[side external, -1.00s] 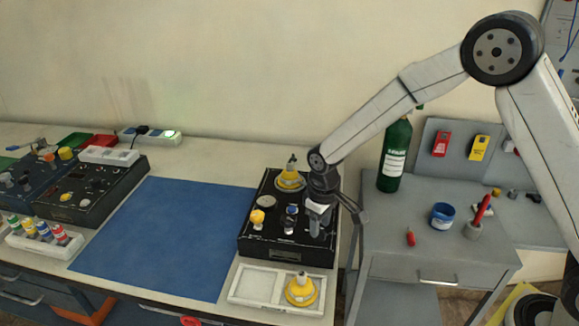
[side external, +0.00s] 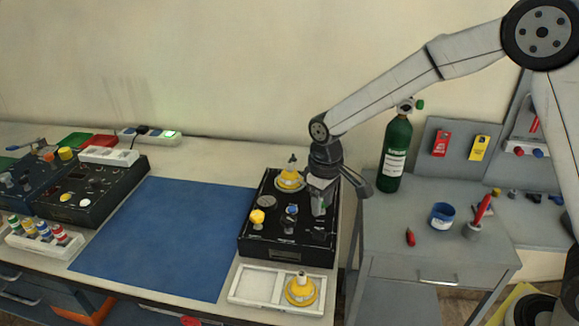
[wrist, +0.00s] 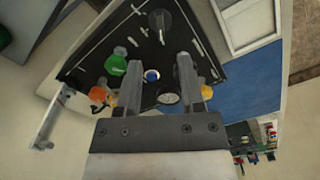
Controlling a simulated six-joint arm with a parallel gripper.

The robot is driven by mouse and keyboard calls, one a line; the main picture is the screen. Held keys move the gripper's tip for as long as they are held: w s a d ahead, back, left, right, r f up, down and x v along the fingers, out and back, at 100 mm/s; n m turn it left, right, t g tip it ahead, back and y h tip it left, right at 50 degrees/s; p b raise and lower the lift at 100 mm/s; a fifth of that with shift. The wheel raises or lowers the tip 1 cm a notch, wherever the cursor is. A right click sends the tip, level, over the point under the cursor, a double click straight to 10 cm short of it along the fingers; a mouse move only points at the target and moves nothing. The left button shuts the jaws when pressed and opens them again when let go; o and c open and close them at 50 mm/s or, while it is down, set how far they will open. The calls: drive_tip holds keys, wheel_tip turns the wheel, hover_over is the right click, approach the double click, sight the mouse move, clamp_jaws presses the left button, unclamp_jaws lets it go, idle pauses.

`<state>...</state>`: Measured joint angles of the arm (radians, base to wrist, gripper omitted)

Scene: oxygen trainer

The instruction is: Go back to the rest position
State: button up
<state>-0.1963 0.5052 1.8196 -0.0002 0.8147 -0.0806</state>
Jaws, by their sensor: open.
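My gripper (side external: 322,204) is above the right part of the black trainer panel (side external: 287,252), pointing down. In the wrist view its two fingers (wrist: 188,78) are apart, with nothing held between them. Behind them the panel (wrist: 95,55) shows a blue knob (wrist: 152,75), a green knob (wrist: 116,64), an orange knob (wrist: 98,94) and a black knob (wrist: 160,20). In the side view a yellow knob (side external: 257,217) and a yellow cone-shaped part (side external: 290,178) are on the panel.
A white tray (side external: 250,286) with another yellow part (side external: 301,288) lies in front of the panel. A blue mat (side external: 165,235) is clear to the left. A green cylinder (side external: 396,152) stands on the grey cart (side external: 400,262) at right, near my arm.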

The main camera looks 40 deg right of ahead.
drive_tip(key=s+d+m+t, duration=0.1)
drive_tip(key=s+d, duration=0.3)
drive_tip(key=s, duration=0.4)
drive_tip(key=s+d+m+t, duration=0.1)
drive_tip(key=s+d, duration=0.3)
drive_tip(key=s, duration=0.4)
drive_tip(key=shift+d+m+t, duration=0.3)
drive_tip(key=shift+d+m, duration=0.05)
drive_tip(key=shift+m, duration=0.25)
drive_tip(key=shift+o, duration=0.3)
drive_tip(key=shift+w, duration=0.1)
